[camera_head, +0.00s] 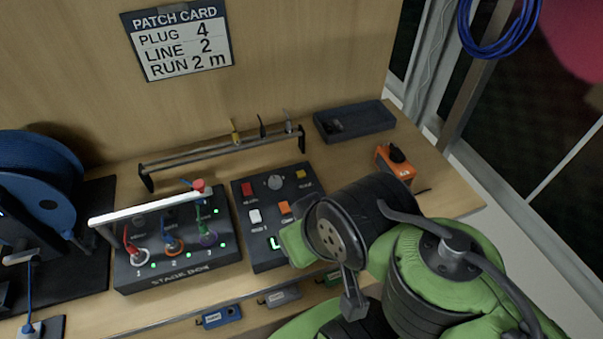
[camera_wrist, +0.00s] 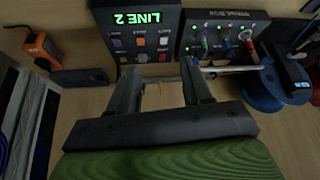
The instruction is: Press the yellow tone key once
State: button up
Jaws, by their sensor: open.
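The yellow tone key (camera_head: 301,174) is at the far right corner of a dark control box (camera_head: 243,227). A red key (camera_head: 247,189), a round knob (camera_head: 275,182), a white key (camera_head: 255,215) and an orange key (camera_head: 284,207) share the panel. In the wrist view the box (camera_wrist: 103,20) appears upside down, with a lit "LINE 2" display. My gripper (camera_wrist: 158,72) is open and empty there, its two fingers reaching toward the box's far edge. In the head view my wrist covers the box's near right corner, and the fingertips are hidden. I cannot tell their height over the keys.
A stage box (camera_head: 180,275) with plugged cables and a white handle stands left of the control box. Behind is a low rack (camera_head: 222,150) with several small hanging items. A dark tray (camera_head: 355,121) and an orange device (camera_head: 394,164) lie to the right. A blue reel (camera_head: 40,185) stands far left.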

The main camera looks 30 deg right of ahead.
grip_shut()
dwell(0.8)
dwell(0.6)
